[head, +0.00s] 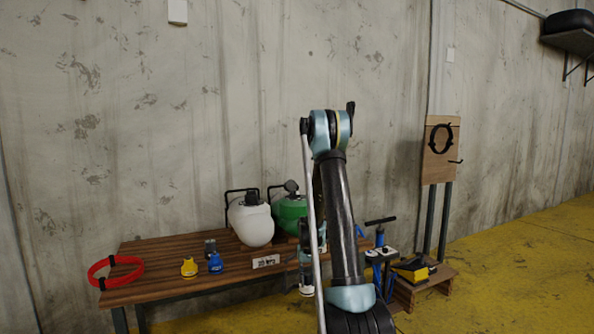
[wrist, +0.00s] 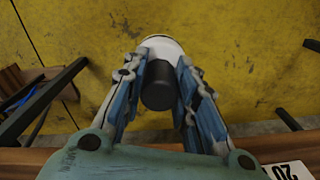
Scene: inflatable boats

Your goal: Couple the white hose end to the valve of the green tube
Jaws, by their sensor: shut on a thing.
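My gripper (wrist: 164,78) is shut on the white hose end (wrist: 166,46), whose dark cylindrical part sits between the blue finger pads in the wrist view. In the head view, my gripper (head: 306,268) hangs at the table's right front, with something white at its lower end. The green tube (head: 287,213) stands at the back of the table, left of my arm and partly hidden by the white tube and my arm. A dark grey valve (head: 291,187) shows on its top. The hose end and this valve are apart.
The wooden table (head: 150,287) bears a white tube (head: 250,225), a red ring (head: 115,271), a yellow piece (head: 189,267), a blue piece (head: 215,263) and a pressure label (head: 266,261). A blue pump (head: 379,237) and a low wooden step (head: 440,277) stand right. Yellow floor (head: 520,270) is clear.

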